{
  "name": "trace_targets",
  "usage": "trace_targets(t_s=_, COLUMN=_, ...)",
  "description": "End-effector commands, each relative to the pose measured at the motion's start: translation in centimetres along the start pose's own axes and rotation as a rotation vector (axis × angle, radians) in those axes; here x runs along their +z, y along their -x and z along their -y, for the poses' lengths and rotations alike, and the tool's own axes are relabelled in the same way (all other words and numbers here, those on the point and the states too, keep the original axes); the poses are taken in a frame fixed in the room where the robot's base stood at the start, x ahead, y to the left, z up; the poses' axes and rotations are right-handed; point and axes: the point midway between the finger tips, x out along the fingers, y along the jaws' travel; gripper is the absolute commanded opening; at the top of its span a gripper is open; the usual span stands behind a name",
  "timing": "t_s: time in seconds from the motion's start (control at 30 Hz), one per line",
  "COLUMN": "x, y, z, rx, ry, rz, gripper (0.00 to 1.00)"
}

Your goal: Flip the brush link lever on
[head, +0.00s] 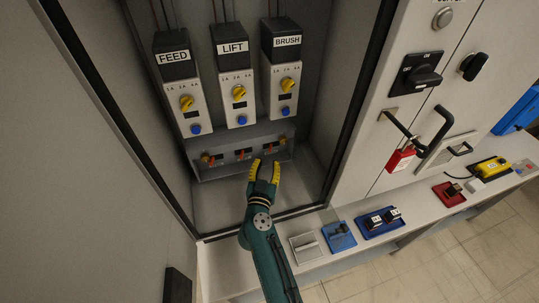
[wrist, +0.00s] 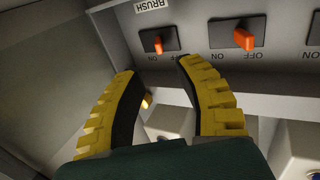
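The link lever box (head: 200,176) sits low in the open cabinet, with several orange levers on its face. In the wrist view, the BRUSH label (wrist: 152,5) stands above a small orange brush link lever (wrist: 158,45) on a dark plate marked ON and OFF. Which mark the lever leans to is hard to tell. A second orange lever (wrist: 243,39) stands to its right. My gripper (head: 265,166) is in front of the box's right end; its yellow fingers are apart, with nothing held. In the wrist view my gripper (wrist: 155,70) has its fingertips just below the brush lever, apparently not touching it.
FEED (head: 180,90), LIFT (head: 234,85) and BRUSH (head: 281,80) modules with yellow knobs and blue buttons are above the box. Cabinet walls close in at both sides. A red padlock (head: 400,159) hangs on the right door; small devices lie on the front ledge.

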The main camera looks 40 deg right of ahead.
Motion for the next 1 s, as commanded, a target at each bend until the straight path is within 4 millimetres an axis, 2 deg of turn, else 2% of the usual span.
trace_targets(t_s=0.03, x=0.7, y=-1.3, z=-0.1, rx=0.003, ry=-0.003, rz=-0.001, gripper=0.36)
trace_targets(t_s=0.1, x=0.7, y=-2.8, z=0.0, rx=0.001, ry=-0.001, rz=-0.002, gripper=0.36)
trace_targets(t_s=0.3, x=0.5, y=-6.1, z=0.0, rx=0.0, ry=-0.001, rz=-0.002, gripper=0.36)
trace_targets(t_s=0.47, x=0.2, y=-7.1, z=0.0, rx=0.0, ry=-0.001, rz=0.0, gripper=0.36)
trace_targets(t_s=0.73, x=0.0, y=-7.2, z=0.0, rx=-0.001, ry=0.0, rz=0.001, gripper=0.38)
trace_targets(t_s=0.93, x=0.0, y=-7.2, z=0.0, rx=-0.001, ry=-0.001, rz=0.0, gripper=0.0)
trace_targets(t_s=1.0, x=0.0, y=-7.2, z=0.0, rx=-0.001, ry=-0.001, rz=0.0, gripper=0.0)
